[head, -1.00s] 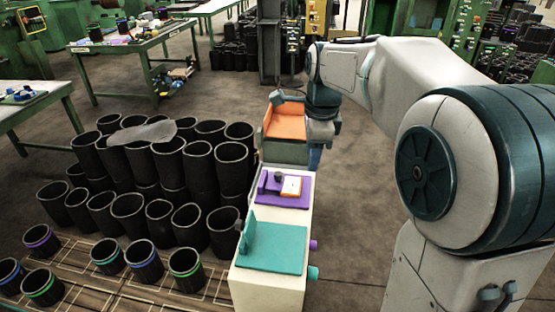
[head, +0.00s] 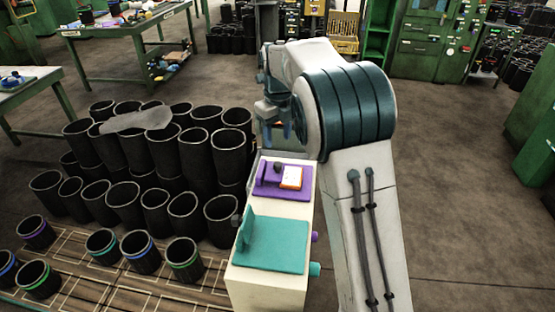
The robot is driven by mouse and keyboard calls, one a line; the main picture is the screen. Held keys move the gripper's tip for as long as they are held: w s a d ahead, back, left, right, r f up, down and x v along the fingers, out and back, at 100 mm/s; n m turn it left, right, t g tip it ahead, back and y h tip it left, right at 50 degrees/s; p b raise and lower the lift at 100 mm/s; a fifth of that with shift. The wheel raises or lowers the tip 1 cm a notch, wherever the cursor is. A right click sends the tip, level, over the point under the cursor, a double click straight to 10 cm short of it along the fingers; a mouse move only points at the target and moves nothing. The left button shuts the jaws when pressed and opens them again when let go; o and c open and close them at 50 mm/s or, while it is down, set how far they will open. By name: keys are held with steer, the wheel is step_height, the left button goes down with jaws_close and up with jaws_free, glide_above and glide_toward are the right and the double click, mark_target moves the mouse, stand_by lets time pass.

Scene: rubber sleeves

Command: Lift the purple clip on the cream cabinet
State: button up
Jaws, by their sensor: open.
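The cream cabinet (head: 262,288) stands in the middle of the head view, with coloured pieces on its top. The purple clip (head: 265,185) lies on the far part of that top, with a white and orange card and a dark knob on it. My gripper (head: 278,130) is open, fingers pointing down, just beyond the purple clip in the picture. It appears apart from the clip and holds nothing I can see. Part of the gripper is hidden by my arm.
A teal clip (head: 270,245) lies on the near part of the cabinet top. Many black rubber sleeves (head: 155,205) stand close on the left. Green worktables (head: 125,55) are behind them. The floor on the right (head: 450,190) is clear.

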mark_target(278, 164)
step_height(278, 164, down, 9)
steer(key=shift+f, duration=0.1)
stand_by(0.3)
steer(key=shift+p, duration=0.3)
steer(key=c, duration=1)
